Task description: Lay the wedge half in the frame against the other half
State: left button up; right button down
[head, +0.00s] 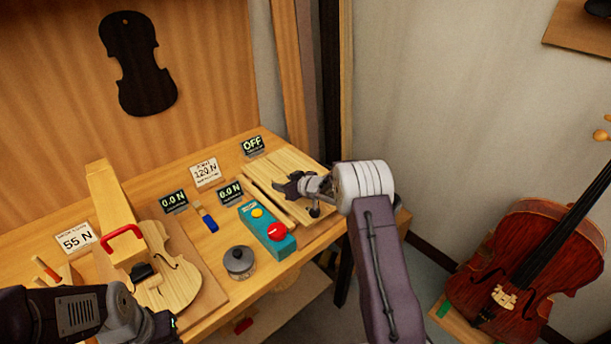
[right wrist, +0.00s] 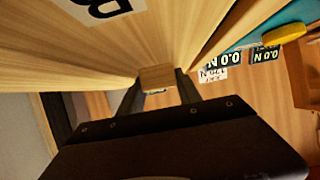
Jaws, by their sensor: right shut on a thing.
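My right gripper (head: 297,188) is over the frame (head: 318,229) at the right of the bench. In the right wrist view its fingers (right wrist: 158,92) are shut on a pale wooden piece, the wedge half (right wrist: 157,77), gripped at its narrow end. Pale wood (head: 285,166) lies in the frame area behind the gripper; where one half ends and the other begins is hard to tell. A white label with a black letter (right wrist: 100,8) shows on the wood in the wrist view. My left arm enters at the lower left; its fingers (head: 165,325) are mostly cut off.
A teal box with a red button (head: 277,232) stands left of the frame. A round grey tin (head: 239,261), force displays (head: 174,201) and an OFF display (head: 252,145) are on the bench. A violin plate (head: 170,272) lies at the left; a cello (head: 530,260) stands at the right.

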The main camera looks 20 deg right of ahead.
jog(key=shift+w+d+r+p, duration=0.1)
jog(key=shift+d+p, duration=0.2)
jog(key=shift+p, duration=0.1)
dwell(0.5)
jog(key=c, duration=0.7)
grip_release()
jog(key=shift+d, duration=0.1)
jog(key=shift+c, duration=0.2)
jog(key=v, duration=0.9)
